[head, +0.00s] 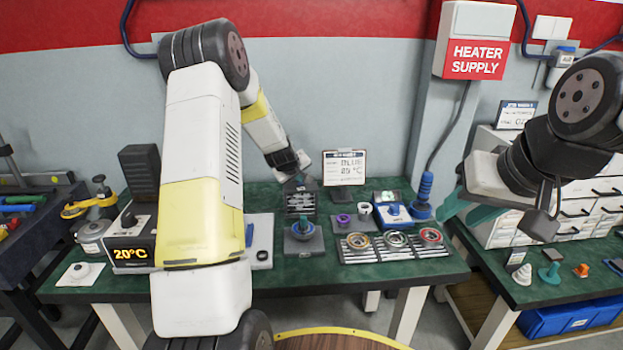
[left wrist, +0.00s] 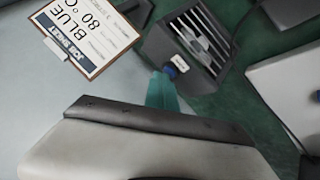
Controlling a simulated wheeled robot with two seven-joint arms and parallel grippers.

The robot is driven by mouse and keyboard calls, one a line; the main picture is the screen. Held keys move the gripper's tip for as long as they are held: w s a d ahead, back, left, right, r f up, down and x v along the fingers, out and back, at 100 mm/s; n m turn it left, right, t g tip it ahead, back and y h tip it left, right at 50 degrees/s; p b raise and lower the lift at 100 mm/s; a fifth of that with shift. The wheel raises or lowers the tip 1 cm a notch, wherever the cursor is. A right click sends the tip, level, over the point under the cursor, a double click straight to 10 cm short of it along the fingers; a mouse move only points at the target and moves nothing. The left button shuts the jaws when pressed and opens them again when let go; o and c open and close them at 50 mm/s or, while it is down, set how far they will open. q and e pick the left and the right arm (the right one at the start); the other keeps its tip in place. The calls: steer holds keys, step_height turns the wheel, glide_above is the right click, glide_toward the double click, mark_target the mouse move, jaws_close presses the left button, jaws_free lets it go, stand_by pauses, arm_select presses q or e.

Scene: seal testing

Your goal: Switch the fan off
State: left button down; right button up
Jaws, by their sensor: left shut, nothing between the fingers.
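The fan (left wrist: 190,45) is a dark grey slatted box on the green bench. It also shows in the head view (head: 300,203), partly below my left arm's end. A small switch (left wrist: 177,66), white with a blue part, sits on the fan's edge in the left wrist view. My left gripper (left wrist: 163,80) is shut and empty, its teal fingertips right beside the blue part. I cannot tell whether they touch it. My right gripper (head: 463,209) has its teal fingers apart and looks empty, over the bench's right end, far from the fan.
A clipboard (left wrist: 85,35) reading BLUE 80 °C stands beside the fan. A display (head: 132,254) reads 20°C on the left.

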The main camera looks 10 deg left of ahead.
arm_select(q)
steer(key=shift+r, duration=0.55)
steer(key=shift+r, duration=2.9)
steer(key=shift+r, duration=0.1)
